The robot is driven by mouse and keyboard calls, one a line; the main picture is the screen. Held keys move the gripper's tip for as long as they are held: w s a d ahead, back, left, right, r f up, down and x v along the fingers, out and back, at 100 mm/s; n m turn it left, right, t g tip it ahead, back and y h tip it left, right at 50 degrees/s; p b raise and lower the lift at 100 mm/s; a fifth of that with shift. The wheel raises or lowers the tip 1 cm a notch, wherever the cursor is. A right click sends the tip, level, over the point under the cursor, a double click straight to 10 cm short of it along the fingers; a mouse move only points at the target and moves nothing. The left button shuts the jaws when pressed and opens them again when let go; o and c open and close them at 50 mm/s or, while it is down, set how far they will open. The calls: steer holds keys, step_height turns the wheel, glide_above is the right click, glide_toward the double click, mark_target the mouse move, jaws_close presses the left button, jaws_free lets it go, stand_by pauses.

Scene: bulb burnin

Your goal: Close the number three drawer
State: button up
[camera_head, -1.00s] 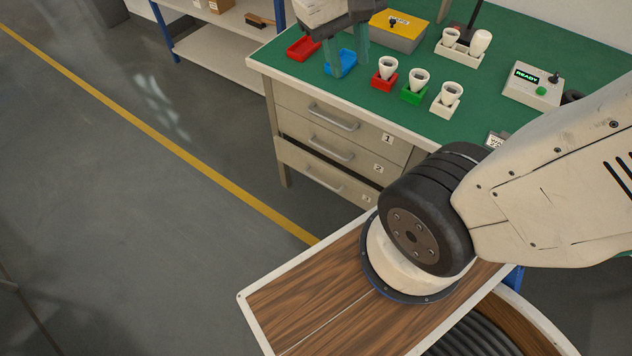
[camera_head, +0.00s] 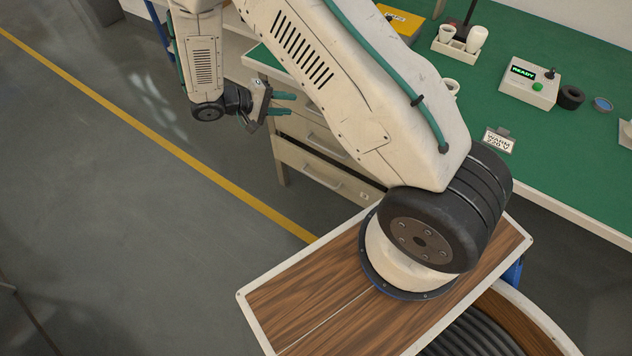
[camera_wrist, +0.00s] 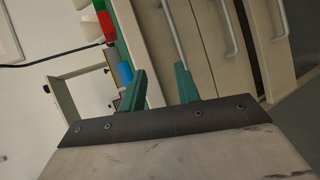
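The number three drawer (camera_head: 296,164) is the lowest in the green-topped bench. It stands out a little from the drawers above, with a dark gap over its front edge. Its bar handle (camera_head: 322,178) is visible; it also shows at the right of the wrist view (camera_wrist: 281,22). My gripper (camera_head: 282,103) is beside the upper drawers at the bench's front left, above the number three drawer. In the wrist view its two teal fingers (camera_wrist: 160,88) are apart with nothing between them. My arm hides much of the upper drawers.
The green bench top (camera_head: 487,92) holds a tester reading READY (camera_head: 530,82), white cups in a holder (camera_head: 458,42) and a yellow-topped box (camera_head: 402,22). Open grey floor (camera_head: 150,230) lies left of the drawers, crossed by a yellow line.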

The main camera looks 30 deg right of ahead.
steer(key=s+f+n+t+h, duration=0.1)
steer(key=s+f+n+t, duration=0.25)
steer(key=f, duration=1.55)
steer(key=s+f+n+t+h, duration=0.15)
steer(key=s+f+t, duration=0.35)
steer(key=f, duration=1.3)
steer(key=x, duration=0.7)
steer(key=shift+w+d+f+y, duration=0.25)
steer(key=shift+w+f+y, duration=0.05)
steer(key=shift+f+y, duration=0.15)
steer(key=shift+g, duration=0.25)
jaws_close()
